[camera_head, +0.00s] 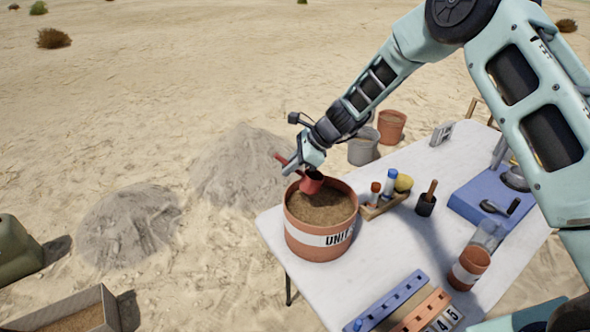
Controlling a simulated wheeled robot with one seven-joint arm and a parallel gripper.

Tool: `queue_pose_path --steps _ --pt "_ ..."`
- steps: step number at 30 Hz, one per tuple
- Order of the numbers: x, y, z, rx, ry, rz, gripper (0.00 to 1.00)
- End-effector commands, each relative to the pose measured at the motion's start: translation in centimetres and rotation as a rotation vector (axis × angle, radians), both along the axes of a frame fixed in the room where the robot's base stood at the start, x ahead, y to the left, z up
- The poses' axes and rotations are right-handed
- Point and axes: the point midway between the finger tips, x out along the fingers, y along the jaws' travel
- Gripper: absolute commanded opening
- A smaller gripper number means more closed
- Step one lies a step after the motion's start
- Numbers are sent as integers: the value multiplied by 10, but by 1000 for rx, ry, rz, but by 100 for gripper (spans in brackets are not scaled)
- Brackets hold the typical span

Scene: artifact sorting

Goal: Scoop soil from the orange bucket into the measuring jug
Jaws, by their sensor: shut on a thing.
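The orange bucket (303,240) with a white "UNIT" band stands at the left corner of the white table and is filled with brown soil (322,207). My gripper (308,163) is above the bucket's back rim, shut on a red scoop (312,184). The scoop's cup hangs low over the soil at the back of the bucket; I cannot tell whether it touches the soil or holds any. A clear vessel (489,234), which looks like the measuring jug, stands at the table's right side, partly behind a small orange pot (468,270). Its contents are not clear.
A wooden tray with bottles (377,205) and a yellow item stands right of the bucket, beside a dark cup (426,203). A blue case (480,200) lies farther right. Slotted blue and orange racks (390,302) lie at the front. The table's middle (400,245) is clear.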

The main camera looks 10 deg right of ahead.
Motion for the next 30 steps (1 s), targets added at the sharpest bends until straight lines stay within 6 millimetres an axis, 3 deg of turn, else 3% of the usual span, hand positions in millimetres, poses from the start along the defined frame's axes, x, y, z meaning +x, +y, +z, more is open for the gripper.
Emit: queue_pose_path --steps 30 --pt "0 -39 -19 211 1 0 0"
